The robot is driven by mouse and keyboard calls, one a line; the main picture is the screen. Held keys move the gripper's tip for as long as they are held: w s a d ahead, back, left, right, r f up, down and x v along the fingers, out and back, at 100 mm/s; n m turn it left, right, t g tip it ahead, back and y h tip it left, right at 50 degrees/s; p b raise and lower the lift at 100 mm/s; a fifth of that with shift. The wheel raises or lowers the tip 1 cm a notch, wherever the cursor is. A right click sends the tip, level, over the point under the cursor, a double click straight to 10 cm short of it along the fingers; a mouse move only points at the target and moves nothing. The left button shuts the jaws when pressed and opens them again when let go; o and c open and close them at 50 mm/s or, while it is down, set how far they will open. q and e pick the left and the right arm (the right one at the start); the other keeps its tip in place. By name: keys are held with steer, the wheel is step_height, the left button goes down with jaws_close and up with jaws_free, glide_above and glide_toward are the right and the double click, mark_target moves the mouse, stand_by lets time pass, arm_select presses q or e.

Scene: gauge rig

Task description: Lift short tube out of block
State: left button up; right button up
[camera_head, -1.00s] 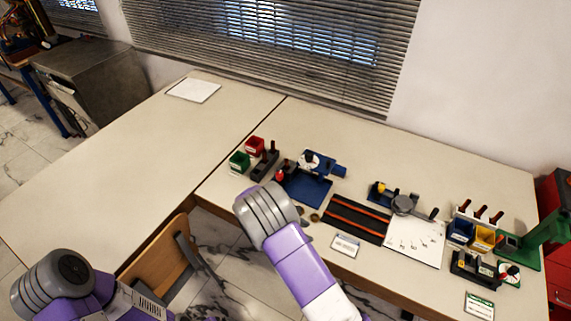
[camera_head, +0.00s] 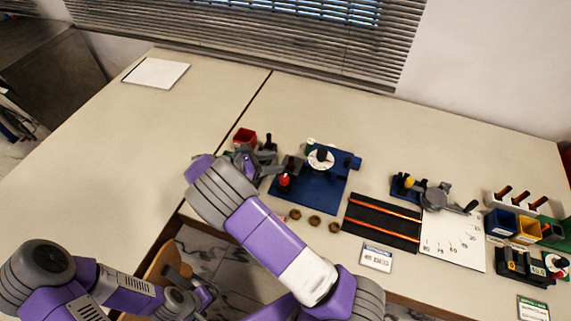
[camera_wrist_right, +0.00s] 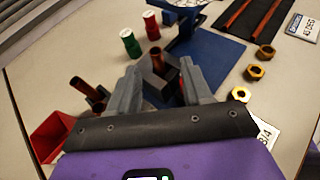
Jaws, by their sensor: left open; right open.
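In the right wrist view a copper-coloured tube (camera_wrist_right: 157,58) stands upright in a dark block (camera_wrist_right: 168,74). A second copper-coloured tube (camera_wrist_right: 77,83) stands in a dark holder further left; I cannot tell for sure which is the short one. My right gripper (camera_wrist_right: 161,68) is open, its two fingers on either side of the first tube in the picture; I see no contact. In the head view the right gripper (camera_head: 258,160) is over the block area and partly hides it. My left gripper (camera_head: 192,298) is open and empty, low at the table's front edge.
A red bin (camera_head: 244,137) stands beside the holders. A blue baseplate (camera_head: 322,192) with a dial lies to their right. Several brass nuts (camera_head: 314,221) lie near the front edge. A black mat with orange strips (camera_head: 385,221) is further right.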

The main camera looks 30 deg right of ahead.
mark_target(291, 161)
steer(key=b+x, duration=0.1)
steer(key=x, duration=0.4)
steer(key=f+b+x, duration=0.1)
steer(key=x, duration=0.2)
steer(key=shift+w+a+b, duration=0.1)
steer(key=shift+w+b, duration=0.2)
arm_select(q)
steer(key=f, duration=0.1)
steer(key=w+f, duration=0.1)
steer(key=f, duration=0.1)
steer(key=shift+f, duration=0.2)
arm_select(e)
steer(key=shift+r, duration=0.1)
jaws_close()
